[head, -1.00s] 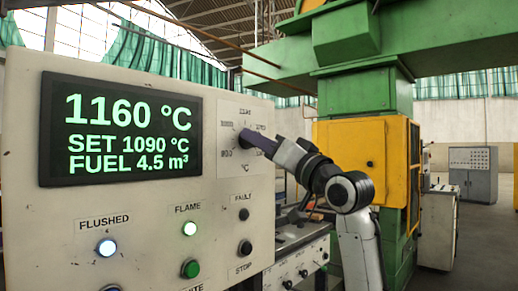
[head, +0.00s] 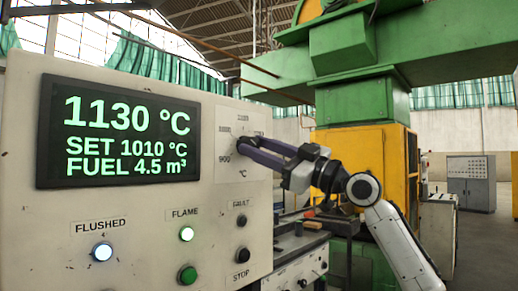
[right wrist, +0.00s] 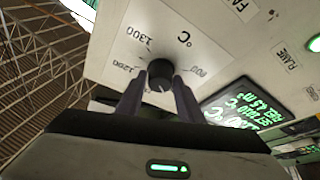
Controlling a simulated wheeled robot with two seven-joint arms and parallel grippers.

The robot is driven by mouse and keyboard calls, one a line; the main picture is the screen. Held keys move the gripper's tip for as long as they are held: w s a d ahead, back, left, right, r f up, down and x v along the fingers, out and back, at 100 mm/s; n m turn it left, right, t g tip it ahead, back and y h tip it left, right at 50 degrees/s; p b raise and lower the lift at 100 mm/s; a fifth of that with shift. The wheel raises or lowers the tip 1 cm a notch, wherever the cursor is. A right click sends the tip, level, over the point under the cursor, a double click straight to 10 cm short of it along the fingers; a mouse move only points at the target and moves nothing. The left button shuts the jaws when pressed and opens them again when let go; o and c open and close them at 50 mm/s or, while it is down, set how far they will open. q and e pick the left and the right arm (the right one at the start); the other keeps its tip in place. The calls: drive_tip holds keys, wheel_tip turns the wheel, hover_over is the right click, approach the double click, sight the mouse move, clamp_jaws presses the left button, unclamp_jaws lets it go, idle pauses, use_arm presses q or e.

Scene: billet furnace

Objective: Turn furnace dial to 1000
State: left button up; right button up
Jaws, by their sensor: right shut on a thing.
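The furnace dial is a dark round knob (right wrist: 160,72) on a white scale plate (head: 226,118) right of the display. My right gripper (head: 248,146) is shut on the knob, and in the right wrist view one finger lies along each side of it. In the head view the fingers hide most of the knob. The black display (head: 118,132) reads 1130 °C, SET 1010 °C and FUEL 4.5 m³ in green. My left gripper is not in view.
Below the display are a lit FLUSHED lamp (head: 102,252), a lit FLAME lamp (head: 186,234), a green button (head: 188,275) and a dark STOP button (head: 243,255). A green and yellow machine (head: 362,160) stands behind my right arm.

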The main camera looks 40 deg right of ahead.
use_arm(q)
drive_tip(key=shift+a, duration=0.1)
use_arm(e)
drive_tip(key=shift+n+y, duration=0.4)
drive_tip(key=shift+n, duration=0.4)
drive_tip(key=o, duration=1.1)
drive_tip(key=shift+c, duration=0.2)
use_arm(q)
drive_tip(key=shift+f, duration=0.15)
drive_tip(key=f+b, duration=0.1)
drive_tip(key=b, duration=0.1)
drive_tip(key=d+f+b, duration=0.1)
drive_tip(key=b, duration=0.1)
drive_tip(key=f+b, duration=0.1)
drive_tip(key=b, duration=0.1)
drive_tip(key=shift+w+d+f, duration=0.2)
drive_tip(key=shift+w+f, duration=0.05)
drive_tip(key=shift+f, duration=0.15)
use_arm(e)
drive_tip(key=v, duration=1)
drive_tip(key=shift+s, duration=0.15)
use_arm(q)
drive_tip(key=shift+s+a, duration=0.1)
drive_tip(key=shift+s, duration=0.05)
use_arm(e)
drive_tip(key=shift+d, duration=0.1)
